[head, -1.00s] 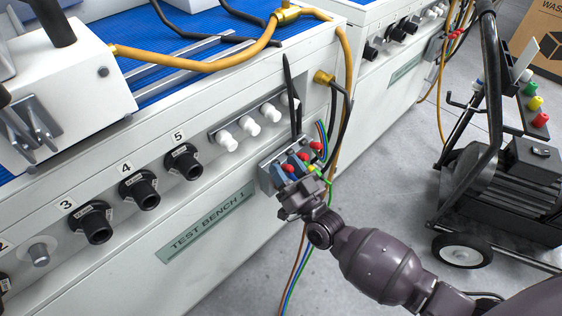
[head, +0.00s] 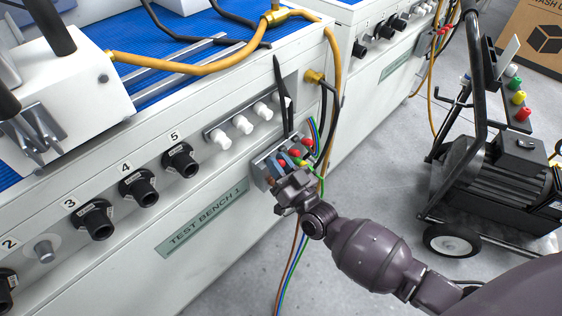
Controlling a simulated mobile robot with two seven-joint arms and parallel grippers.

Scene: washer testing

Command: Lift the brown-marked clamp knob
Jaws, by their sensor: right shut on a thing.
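A grey terminal block (head: 264,173) with red and blue clamp knobs is fixed to the front right of the bench. My right gripper (head: 285,180) is at the block's lower front, shut on a clamp knob that its fingers mostly hide. A small brown patch shows beside the fingers, but I cannot make out the knob's marking clearly. Red knobs (head: 307,143) stand at the block's right end. Brown, blue and green wires (head: 289,262) hang below the block.
The white test bench (head: 120,250) fills the left, with black numbered sockets (head: 139,188) and white fittings (head: 243,124) along its front. A yellow hose (head: 185,67) lies on top. A black wheeled machine (head: 492,185) stands at the right, with free floor (head: 390,190) between.

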